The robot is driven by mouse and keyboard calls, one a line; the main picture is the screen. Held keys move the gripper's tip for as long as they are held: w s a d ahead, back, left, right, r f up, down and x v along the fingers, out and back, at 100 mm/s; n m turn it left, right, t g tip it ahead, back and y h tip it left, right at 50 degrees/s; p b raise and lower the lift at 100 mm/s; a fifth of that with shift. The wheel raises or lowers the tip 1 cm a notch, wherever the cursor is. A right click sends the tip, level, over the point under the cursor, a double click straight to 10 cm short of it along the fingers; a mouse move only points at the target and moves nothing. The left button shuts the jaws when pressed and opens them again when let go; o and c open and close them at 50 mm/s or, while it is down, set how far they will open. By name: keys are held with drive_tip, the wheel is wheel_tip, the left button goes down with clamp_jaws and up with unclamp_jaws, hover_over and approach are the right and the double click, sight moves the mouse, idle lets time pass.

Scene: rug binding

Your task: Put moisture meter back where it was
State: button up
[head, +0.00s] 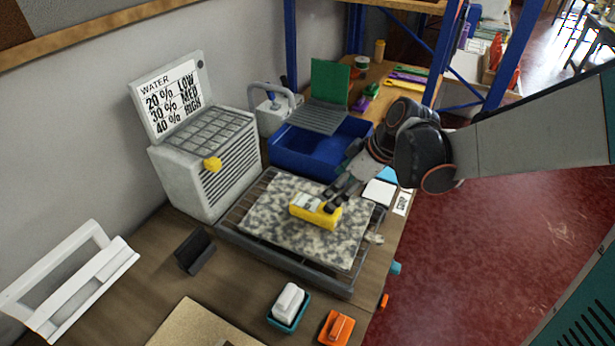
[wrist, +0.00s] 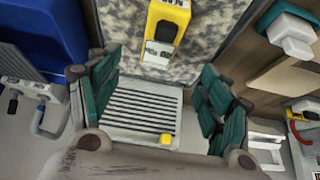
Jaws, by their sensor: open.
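The moisture meter appears to be the yellow block-shaped device (head: 312,211) with a pale labelled face. It lies on a grey mottled carpet sample (head: 284,225) on a dark slatted tray (head: 290,271). In the wrist view the yellow meter (wrist: 168,22) shows at the top, over the same mottled sample. My gripper (head: 347,178) is just above and to the right of the meter, at the far side of the sample. In the wrist view its two teal-padded fingers (wrist: 160,100) are wide apart, with nothing held between them. Whether a finger touches the meter cannot be told.
A white grille-fronted box (head: 204,165) with a yellow knob and a WATER chart stands behind left. A blue bin (head: 300,153) is behind the sample. A black stand (head: 195,252), a teal tray with a white block (head: 288,307) and an orange item (head: 337,327) lie in front.

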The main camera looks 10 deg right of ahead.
sight(316, 206)
drive_tip(key=b+x, duration=0.4)
drive_tip(key=x, duration=0.8)
drive_tip(key=shift+f, duration=0.45)
drive_tip(key=shift+c, duration=0.6)
drive_tip(key=c, duration=1.3)
drive_tip(key=shift+o, duration=0.2)
drive_tip(key=shift+r, duration=0.15)
